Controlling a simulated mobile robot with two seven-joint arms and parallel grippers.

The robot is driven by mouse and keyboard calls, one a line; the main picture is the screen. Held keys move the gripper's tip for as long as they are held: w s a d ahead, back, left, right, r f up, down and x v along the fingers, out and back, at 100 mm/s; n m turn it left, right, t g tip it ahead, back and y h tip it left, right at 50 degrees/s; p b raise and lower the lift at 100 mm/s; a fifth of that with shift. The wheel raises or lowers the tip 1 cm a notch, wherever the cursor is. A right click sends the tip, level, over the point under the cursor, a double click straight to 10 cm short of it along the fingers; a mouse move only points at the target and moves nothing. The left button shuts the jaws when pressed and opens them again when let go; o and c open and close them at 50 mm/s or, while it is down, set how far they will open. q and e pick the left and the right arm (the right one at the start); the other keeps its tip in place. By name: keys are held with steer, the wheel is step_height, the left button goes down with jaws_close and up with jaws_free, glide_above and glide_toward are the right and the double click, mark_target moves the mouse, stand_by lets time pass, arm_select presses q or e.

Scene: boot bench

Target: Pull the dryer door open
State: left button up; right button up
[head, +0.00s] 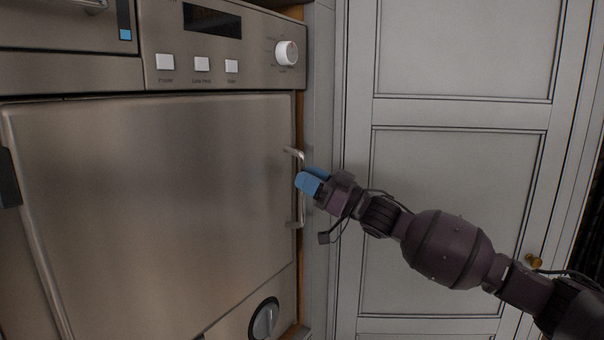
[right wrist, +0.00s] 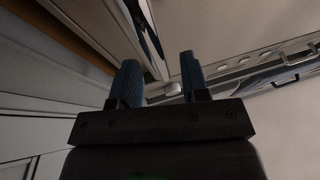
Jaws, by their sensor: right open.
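The dryer door (head: 160,190) is a wide brushed-steel panel under a control panel, and it looks shut. Its handle (head: 301,221) is a slim upright metal bar at the door's right edge. My right gripper (head: 310,182), with blue fingertips, is at the handle and hides its middle part. In the right wrist view my right gripper (right wrist: 160,82) has its two fingers apart. A metal bar (right wrist: 147,35), apparently the handle, shows beyond and between them. I cannot tell whether the fingers touch it. My left gripper is not in view.
The control panel (head: 215,75) has white buttons and a white dial (head: 286,53). A round dark knob (head: 264,319) sits below the door. A grey panelled cupboard door (head: 455,190) with a brass knob (head: 533,261) stands right of the dryer, behind my right arm.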

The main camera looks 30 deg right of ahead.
steer(key=shift+x, duration=1.05)
jaws_close()
